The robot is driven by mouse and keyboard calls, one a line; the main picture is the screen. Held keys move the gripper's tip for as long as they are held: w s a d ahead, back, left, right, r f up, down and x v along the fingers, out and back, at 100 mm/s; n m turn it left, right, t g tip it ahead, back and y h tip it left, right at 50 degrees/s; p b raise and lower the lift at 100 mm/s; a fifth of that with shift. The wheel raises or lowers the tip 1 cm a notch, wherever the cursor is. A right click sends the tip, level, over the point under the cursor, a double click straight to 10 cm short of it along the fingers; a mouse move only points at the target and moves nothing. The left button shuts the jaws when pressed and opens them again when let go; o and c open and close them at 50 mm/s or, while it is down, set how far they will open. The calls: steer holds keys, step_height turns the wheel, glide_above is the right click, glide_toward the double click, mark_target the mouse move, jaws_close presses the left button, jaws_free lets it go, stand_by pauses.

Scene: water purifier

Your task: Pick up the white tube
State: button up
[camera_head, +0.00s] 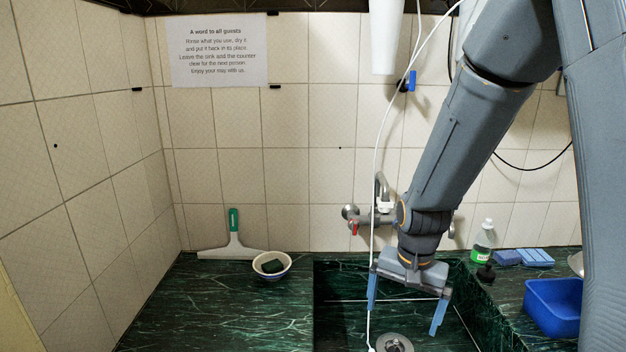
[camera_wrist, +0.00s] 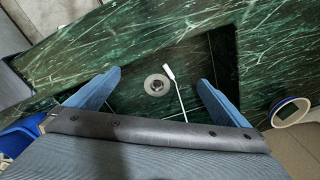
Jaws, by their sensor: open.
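The white tube (camera_head: 377,130) hangs from the upper wall area by the white cylinder and runs down in a thin curve into the sink. Its thicker white end shows in the wrist view (camera_wrist: 168,72), beside the round drain. My gripper (camera_head: 405,312) is open and empty above the sink, its blue fingers pointing down. In the head view the tube passes close by the left finger; I cannot tell whether they touch. In the wrist view my gripper (camera_wrist: 157,90) has the tube between its two fingers in the picture, with the tube's end farther off. Part of the tube is hidden.
The dark green sink (camera_head: 340,318) has a metal drain (camera_head: 394,343). A bowl with a dark sponge (camera_head: 272,265) and a squeegee (camera_head: 233,240) are left of it. A faucet (camera_head: 380,215) is behind. A bottle (camera_head: 483,243), blue sponges (camera_head: 522,257) and a blue bin (camera_head: 553,307) are right.

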steer(key=s+r+n, duration=0.1)
steer(key=s+n, duration=0.1)
steer(key=s, duration=0.1)
steer(key=s+n+b, duration=0.1)
steer(key=s, duration=0.2)
steer(key=s+r+n, duration=0.1)
steer(key=s+n, duration=0.1)
steer(key=s, duration=0.1)
steer(key=shift+s+r+n, duration=0.3)
steer(key=shift+s, duration=0.05)
steer(key=shift+c, duration=0.6)
steer(key=shift+s, duration=0.25)
steer(key=shift+c, duration=1.3)
steer(key=w+f+m+b, duration=0.3)
steer(key=w+f+m, duration=0.5)
steer(key=w+f, duration=0.55)
steer(key=shift+w+d+f+m+g+y, duration=0.1)
steer(key=shift+w+f+m+g+y, duration=0.15)
steer(key=shift+w+f+m, duration=2.35)
steer(key=shift+w+f+n+g+y, duration=0.2)
steer(key=shift+w+f, duration=0.8)
steer(key=shift+f, duration=3.65)
steer(key=shift+w+d+f+m+g+y, duration=0.2)
steer(key=shift+w+f+m, duration=1.35)
steer(key=shift+f, duration=2.1)
